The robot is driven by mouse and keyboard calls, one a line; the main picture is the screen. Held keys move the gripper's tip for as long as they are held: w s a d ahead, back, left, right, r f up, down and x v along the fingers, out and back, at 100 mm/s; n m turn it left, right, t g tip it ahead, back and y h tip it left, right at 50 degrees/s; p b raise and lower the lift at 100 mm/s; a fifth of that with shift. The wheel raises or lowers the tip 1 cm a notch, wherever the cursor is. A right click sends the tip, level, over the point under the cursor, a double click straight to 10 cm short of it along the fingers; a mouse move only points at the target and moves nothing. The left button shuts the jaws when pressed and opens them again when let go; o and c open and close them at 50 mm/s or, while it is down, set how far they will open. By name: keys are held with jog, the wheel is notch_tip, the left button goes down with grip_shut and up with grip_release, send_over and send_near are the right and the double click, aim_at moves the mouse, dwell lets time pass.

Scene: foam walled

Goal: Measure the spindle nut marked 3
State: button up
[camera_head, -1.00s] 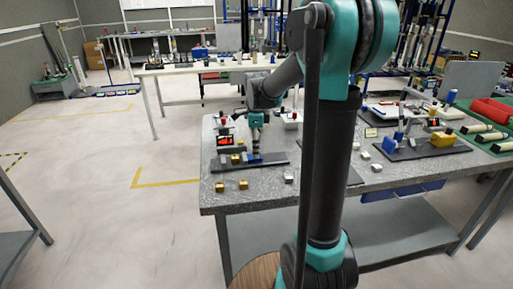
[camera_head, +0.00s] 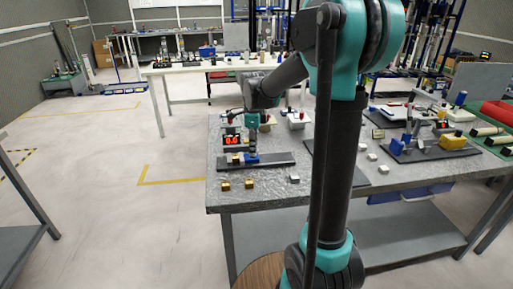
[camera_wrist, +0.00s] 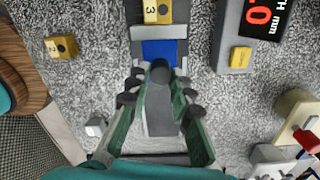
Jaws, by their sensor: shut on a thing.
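The brass nut marked 3 (camera_wrist: 157,11) sits on the gauge at the top of the wrist view, partly cut off by the frame edge. A grey piece lies between it and the gauge's blue slide (camera_wrist: 160,50). My gripper (camera_wrist: 160,80) is shut on the dark round knob (camera_wrist: 160,70) beside the blue slide. In the head view my gripper (camera_head: 250,150) points down over the dark gauge base (camera_head: 279,160), with the blue slide below it. The red-digit display (camera_head: 231,140) stands behind; it also shows in the wrist view (camera_wrist: 262,18), cut off.
Two loose brass nuts (camera_head: 225,186) (camera_head: 249,184) lie at the table's front edge, with a silver piece (camera_head: 294,179) to their right. One brass nut (camera_wrist: 62,47) lies left in the wrist view. Red-topped fixtures (camera_wrist: 307,140) stand at its right.

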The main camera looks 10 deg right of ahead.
jog(key=o, duration=1)
jog(key=shift+c, duration=0.2)
notch_tip(320, 180, up, 12)
dwell(0.9)
